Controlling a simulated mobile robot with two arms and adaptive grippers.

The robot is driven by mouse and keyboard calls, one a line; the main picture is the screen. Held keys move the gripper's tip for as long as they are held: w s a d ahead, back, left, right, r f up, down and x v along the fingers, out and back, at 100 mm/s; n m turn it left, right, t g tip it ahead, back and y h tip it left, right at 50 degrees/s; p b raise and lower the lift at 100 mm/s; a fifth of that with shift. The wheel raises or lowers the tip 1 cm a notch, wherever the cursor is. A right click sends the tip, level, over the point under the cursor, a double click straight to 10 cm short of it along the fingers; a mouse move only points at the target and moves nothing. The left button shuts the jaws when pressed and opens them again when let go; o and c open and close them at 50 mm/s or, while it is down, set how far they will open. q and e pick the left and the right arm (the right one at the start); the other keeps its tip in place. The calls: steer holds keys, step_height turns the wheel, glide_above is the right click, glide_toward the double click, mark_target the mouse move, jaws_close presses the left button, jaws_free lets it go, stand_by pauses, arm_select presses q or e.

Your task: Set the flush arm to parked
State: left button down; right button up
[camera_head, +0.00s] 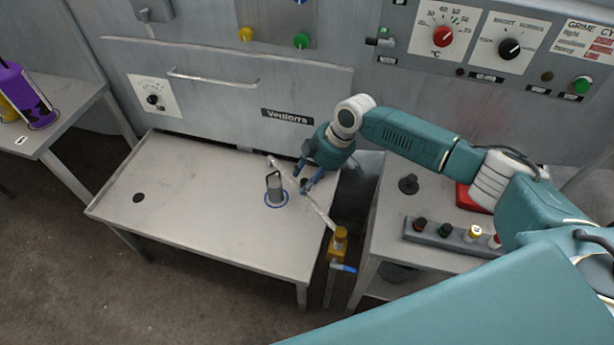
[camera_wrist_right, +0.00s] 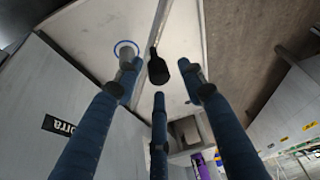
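The flush arm (camera_head: 321,216) is a thin pale bar. It slants over the right part of the steel table from a yellow fitting (camera_head: 340,243) at the table's right edge toward the back panel. A dark knob shows on it, and in the right wrist view this black knob (camera_wrist_right: 157,69) lies between my fingers. My right gripper (camera_head: 308,185) is above the bar with its blue fingers spread around the knob; they look apart from it. In the wrist view the right gripper (camera_wrist_right: 160,80) is open. My left gripper is not in view.
A grey cylinder with a handle (camera_head: 274,186) stands in a blue ring just left of the bar. The steel table (camera_head: 190,205) is clear further left, except a dark hole. A side bench (camera_head: 390,225) with buttons stands right. The machine panel (camera_head: 230,100) rises behind.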

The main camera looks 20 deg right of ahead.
steer(key=shift+f, duration=0.2)
jaws_close()
